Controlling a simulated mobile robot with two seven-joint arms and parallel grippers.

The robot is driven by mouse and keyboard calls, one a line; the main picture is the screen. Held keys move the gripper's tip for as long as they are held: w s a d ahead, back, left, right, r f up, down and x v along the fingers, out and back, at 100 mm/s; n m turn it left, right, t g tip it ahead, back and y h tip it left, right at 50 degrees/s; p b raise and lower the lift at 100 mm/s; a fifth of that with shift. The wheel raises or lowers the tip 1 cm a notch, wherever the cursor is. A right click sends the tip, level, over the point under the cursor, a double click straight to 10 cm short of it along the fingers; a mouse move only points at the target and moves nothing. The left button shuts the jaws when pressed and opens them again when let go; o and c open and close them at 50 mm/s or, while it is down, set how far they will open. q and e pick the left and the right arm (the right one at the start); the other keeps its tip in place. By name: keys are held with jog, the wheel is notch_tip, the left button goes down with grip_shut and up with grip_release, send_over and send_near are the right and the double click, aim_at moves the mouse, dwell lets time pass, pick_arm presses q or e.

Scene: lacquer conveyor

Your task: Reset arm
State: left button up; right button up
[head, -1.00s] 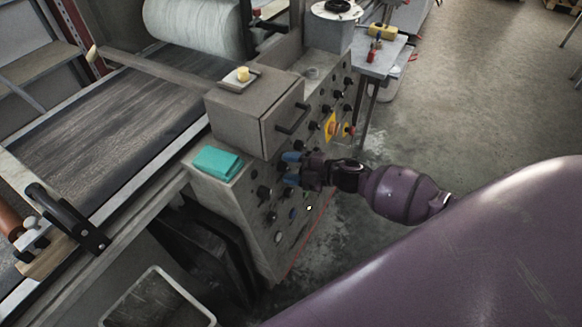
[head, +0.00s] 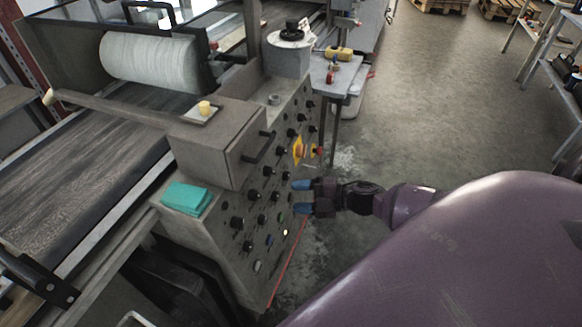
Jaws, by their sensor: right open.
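My right gripper (head: 301,197) has blue fingertips and a dark purple arm. It is open and empty, just in front of the machine's control panel (head: 240,262). The panel carries many black knobs, a red knob on a yellow plate (head: 299,150) and a small lit button (head: 285,232) below the gripper. I cannot tell whether the fingertips touch the panel. My left gripper is not in view.
A teal cloth (head: 187,198) lies on the panel's top ledge beside a grey box (head: 222,143). The conveyor belt (head: 70,195) with a white roller (head: 150,62) is at left. A small side table (head: 322,70) stands behind.

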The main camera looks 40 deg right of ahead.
dwell(0.6)
jog(key=s+a+f+m+h, duration=0.3)
jog(key=s+m+h, duration=0.2)
jog(key=s+m, duration=0.3)
jog(key=s+a+f+m+g+h, duration=0.1)
jog(key=s+a+f+m+h, duration=0.2)
jog(key=m, duration=0.9)
jog(key=s+a+h, duration=0.1)
jog(key=s+h, duration=0.2)
jog(key=s, duration=0.2)
jog(key=shift+s+f+m, duration=0.2)
jog(key=shift+m, duration=0.2)
jog(key=shift+a, duration=0.1)
dwell(0.4)
